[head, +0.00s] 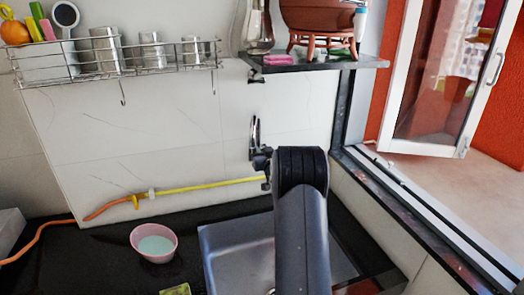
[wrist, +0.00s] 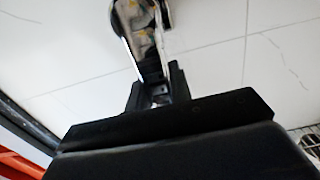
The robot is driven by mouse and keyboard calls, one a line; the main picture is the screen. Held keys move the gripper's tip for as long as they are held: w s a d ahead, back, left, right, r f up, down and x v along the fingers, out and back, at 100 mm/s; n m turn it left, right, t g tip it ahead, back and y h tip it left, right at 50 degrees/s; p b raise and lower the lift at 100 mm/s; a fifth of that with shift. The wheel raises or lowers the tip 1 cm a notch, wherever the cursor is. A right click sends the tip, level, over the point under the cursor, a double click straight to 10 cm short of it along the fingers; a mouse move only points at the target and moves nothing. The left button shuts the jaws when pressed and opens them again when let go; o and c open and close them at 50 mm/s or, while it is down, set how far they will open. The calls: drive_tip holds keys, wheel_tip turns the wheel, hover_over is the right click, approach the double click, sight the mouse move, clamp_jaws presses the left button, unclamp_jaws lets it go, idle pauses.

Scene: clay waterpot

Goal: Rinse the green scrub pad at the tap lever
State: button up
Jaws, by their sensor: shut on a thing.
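The chrome tap lever (head: 255,135) is on the white tiled wall above the sink. It also shows large and shiny in the wrist view (wrist: 143,38). My gripper (wrist: 157,88) is shut on the lever's near end, though its housing hides part of the fingers. In the head view, my gripper (head: 263,160) is at the lever's lower end, partly behind my arm. A yellow-green pad-like thing (head: 175,290) lies on the dark counter, cut by the bottom edge; I cannot tell surely that it is the scrub pad. No pad shows in my gripper.
A metal sink (head: 235,250) lies below my arm. A pink bowl (head: 153,243) with pale liquid stands on the counter. A yellow-orange hose (head: 205,187) runs left along the wall. A wire rack (head: 120,60) and a dark shelf (head: 310,63) hang above. An open window (head: 450,80) is right.

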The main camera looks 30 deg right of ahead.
clamp_jaws()
drive_tip(key=shift+s+d+f+m+b, duration=0.1)
drive_tip(key=shift+d+m+b, duration=0.3)
drive_tip(key=shift+m, duration=0.2)
drive_tip(key=shift+s+d+m, duration=0.1)
drive_tip(key=shift+d+m, duration=0.4)
drive_tip(key=shift+m, duration=0.6)
drive_tip(key=o, duration=0.9)
unclamp_jaws()
drive_tip(key=b+v, duration=0.3)
drive_tip(key=v, duration=0.8)
